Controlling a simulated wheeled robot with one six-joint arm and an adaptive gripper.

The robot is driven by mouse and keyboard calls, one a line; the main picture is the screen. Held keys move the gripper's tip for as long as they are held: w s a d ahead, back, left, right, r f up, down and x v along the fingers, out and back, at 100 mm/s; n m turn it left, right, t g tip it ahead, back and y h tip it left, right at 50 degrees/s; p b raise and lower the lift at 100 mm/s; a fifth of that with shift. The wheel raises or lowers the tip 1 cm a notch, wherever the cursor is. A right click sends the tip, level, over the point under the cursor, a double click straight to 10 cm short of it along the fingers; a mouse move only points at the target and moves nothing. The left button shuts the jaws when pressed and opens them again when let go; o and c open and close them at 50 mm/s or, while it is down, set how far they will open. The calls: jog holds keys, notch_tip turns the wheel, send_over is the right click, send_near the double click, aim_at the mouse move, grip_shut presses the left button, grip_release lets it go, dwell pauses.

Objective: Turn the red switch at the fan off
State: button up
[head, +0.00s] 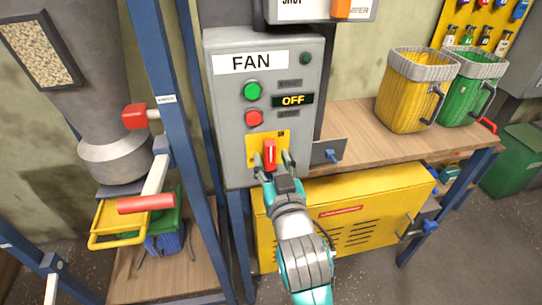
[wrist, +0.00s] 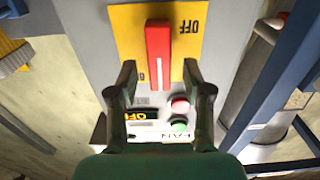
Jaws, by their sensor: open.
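The red switch (head: 269,153) is an upright red handle on a yellow plate (head: 283,138), low on the grey FAN panel (head: 229,122). In the wrist view the red switch (wrist: 158,50) runs up the picture, with OFF printed to the right of its far end on the yellow plate (wrist: 128,35). My gripper (head: 272,163) is open at the plate. In the wrist view my gripper (wrist: 159,72) has one finger on each side of the switch's near end, with gaps on both sides. Whether either finger touches the plate is unclear.
Above the switch are a red button (head: 254,118), a green button (head: 252,91) and a display (head: 292,100) reading OFF. A blue post (head: 165,85) stands left of the panel. A wooden bench (head: 360,133) with yellow and green buckets is right; a yellow cabinet (head: 375,200) is below.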

jog(key=shift+x, duration=0.95)
grip_shut()
